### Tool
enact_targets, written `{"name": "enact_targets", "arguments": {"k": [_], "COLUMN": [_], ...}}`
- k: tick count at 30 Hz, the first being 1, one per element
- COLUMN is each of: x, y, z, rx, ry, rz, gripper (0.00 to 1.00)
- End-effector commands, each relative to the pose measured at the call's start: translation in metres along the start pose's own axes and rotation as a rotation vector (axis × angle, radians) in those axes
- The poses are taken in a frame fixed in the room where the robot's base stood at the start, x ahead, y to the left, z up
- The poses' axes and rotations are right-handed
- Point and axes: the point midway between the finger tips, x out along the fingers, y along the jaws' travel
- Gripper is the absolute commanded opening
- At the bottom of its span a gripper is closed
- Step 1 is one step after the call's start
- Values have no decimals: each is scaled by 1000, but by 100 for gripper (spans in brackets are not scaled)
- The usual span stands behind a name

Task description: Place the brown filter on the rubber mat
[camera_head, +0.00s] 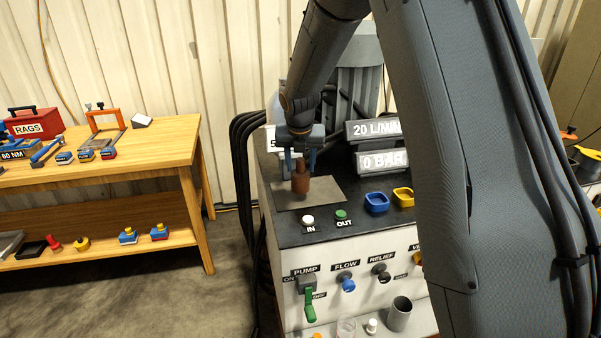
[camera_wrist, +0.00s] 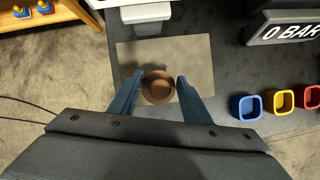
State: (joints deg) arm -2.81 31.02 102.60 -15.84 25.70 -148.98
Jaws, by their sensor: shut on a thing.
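The brown filter (camera_head: 301,187) is upright, a cylinder with a narrower top, between the fingers of my gripper (camera_head: 300,160). My gripper is shut on it from above. In the wrist view the filter (camera_wrist: 158,88) shows from the top as a round brown shape between the two blue fingers (camera_wrist: 160,93). The rubber mat (camera_head: 328,190) is a flat grey-brown rectangle on the dark bench top. It also shows in the wrist view (camera_wrist: 190,52). The filter is over the mat's near part; I cannot tell for sure whether its base touches the mat.
The IN button (camera_head: 308,219) and OUT button (camera_head: 341,215) stand at the mat's near side. A blue bin (camera_head: 377,202) and a yellow bin (camera_head: 403,197) are to the right. Gauge displays (camera_head: 383,161) stand behind. A wooden workbench (camera_head: 160,145) is at left.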

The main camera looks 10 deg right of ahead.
Motion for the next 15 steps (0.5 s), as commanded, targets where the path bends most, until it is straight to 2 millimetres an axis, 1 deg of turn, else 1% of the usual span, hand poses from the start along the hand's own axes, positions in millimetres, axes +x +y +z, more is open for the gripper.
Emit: {"name": "enact_targets", "arguments": {"k": [7, 15], "x": [28, 31], "y": [1, 1], "z": [-13, -13], "rx": [-4, -2], "ry": [2, -1], "rz": [0, 2], "gripper": [6, 6]}}
